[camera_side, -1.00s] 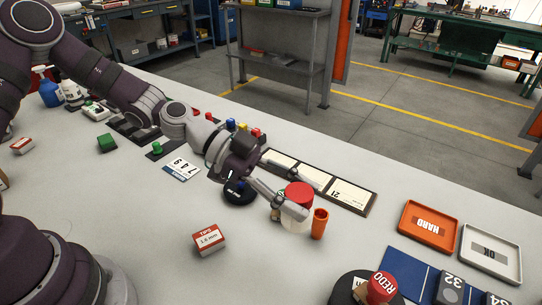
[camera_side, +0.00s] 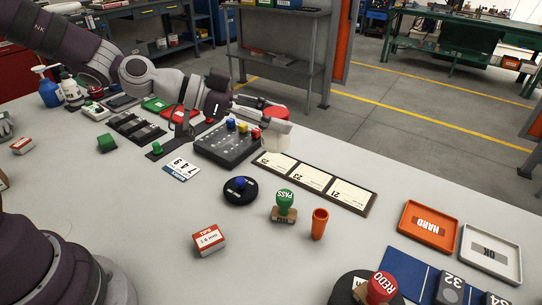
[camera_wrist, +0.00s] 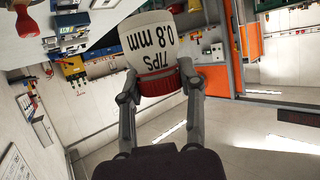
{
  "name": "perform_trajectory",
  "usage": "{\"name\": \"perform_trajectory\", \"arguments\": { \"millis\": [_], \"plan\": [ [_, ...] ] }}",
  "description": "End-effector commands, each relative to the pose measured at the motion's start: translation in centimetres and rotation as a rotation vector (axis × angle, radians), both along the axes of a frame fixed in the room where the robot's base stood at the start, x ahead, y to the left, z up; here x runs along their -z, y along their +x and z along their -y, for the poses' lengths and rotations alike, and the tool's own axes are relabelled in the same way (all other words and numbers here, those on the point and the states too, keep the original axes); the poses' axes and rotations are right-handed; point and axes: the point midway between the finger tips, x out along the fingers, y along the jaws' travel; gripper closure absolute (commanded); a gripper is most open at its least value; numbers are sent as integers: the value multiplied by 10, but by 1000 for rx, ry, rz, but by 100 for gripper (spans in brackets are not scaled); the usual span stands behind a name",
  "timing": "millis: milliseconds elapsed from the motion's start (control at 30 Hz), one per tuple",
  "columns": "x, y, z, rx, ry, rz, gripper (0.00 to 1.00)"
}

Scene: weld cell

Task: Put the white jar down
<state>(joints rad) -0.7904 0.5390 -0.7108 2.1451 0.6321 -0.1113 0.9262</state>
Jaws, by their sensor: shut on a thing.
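The white jar (camera_side: 278,142) with a red lid is in my gripper (camera_side: 280,119), near the table's far edge, just right of the control box. In the wrist view the white jar (camera_wrist: 150,42) reads "TIPS 0.8 mm", upside down in the picture, with its red lid toward the wrist. The two fingers of my gripper (camera_wrist: 158,88) are shut on it from both sides. In the side view the jar looks upright, with its lid up. The fingers cover part of it. I cannot tell whether its base touches the table.
The control box (camera_side: 228,145) with coloured knobs and the card strip (camera_side: 352,208) lie close to the jar. A green PASS stamp (camera_side: 285,203), an orange cup (camera_side: 319,224), a blue-topped black disc (camera_side: 240,191) and a tips box (camera_side: 209,240) stand nearer. Bare table separates them.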

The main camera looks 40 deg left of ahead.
Motion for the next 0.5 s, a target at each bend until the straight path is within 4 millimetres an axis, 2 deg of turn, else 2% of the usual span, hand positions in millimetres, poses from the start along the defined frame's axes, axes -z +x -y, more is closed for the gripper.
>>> {"name": "perform_trajectory", "arguments": {
  "millis": [167, 267, 300, 400, 500],
  "plan": [
    [20, 24, -74, -377, 5, -2, 100],
    [24, 31, -132, -650, 8, 4, 100],
    [23, 32, -157, -765, 9, 8, 100],
    [16, 26, -217, -1029, 9, 14, 100],
    [6, 13, -264, -1241, 5, 13, 100]
  ]
}}
